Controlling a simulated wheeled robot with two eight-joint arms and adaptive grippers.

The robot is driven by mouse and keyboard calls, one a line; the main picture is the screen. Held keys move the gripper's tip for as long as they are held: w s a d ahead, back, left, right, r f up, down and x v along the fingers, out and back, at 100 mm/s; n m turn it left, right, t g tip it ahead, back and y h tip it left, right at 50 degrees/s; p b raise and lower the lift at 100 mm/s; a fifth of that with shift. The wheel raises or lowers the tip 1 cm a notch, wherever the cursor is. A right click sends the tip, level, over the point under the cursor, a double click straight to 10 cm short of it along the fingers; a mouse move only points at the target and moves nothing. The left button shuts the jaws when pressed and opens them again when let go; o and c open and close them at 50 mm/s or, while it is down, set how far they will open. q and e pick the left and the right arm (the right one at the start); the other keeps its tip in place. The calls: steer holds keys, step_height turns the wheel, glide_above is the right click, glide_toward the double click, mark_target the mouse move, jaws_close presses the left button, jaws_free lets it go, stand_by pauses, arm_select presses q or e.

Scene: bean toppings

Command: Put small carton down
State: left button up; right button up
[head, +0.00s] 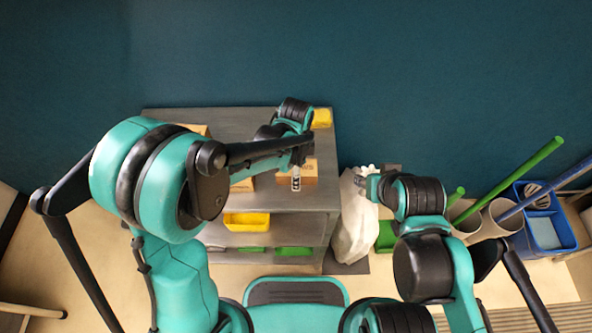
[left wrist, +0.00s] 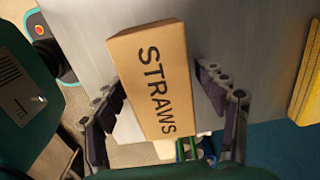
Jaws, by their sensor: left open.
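A small tan carton (left wrist: 153,80) marked STRAWS rests on the grey top of the shelf unit (head: 225,119). In the head view the carton (head: 311,172) is near the front right edge of that top, partly hidden by my left gripper (head: 297,178). In the left wrist view my left gripper (left wrist: 165,100) is open, with one finger on each side of the carton and gaps visible between them. My right gripper (head: 369,183) is right of the shelf, by a white bag; its finger state is unclear.
A yellow box (head: 322,118) sits at the back right of the top. Another tan carton (head: 243,184) is to the left. A yellow bin (head: 246,221) is below. The white bag (head: 352,225) and tubes with green and blue poles (head: 505,213) stand to the right.

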arm_select(q)
steer(key=shift+r, duration=0.1)
steer(key=shift+r+p, duration=0.3)
steer(key=shift+r, duration=0.05)
step_height(320, 180, up, 12)
steer(key=f+p, duration=0.1)
steer(key=p, duration=0.3)
steer(key=s+a+r+n+t, duration=0.3)
steer(key=s+a+n, duration=0.2)
steer(key=a+n, duration=0.4)
steer(key=s+a+r+n+t, duration=0.3)
steer(key=s+a+n+t, duration=0.1)
steer(key=a+n, duration=0.5)
steer(key=shift+s+r, duration=0.4)
steer(key=shift+s, duration=0.5)
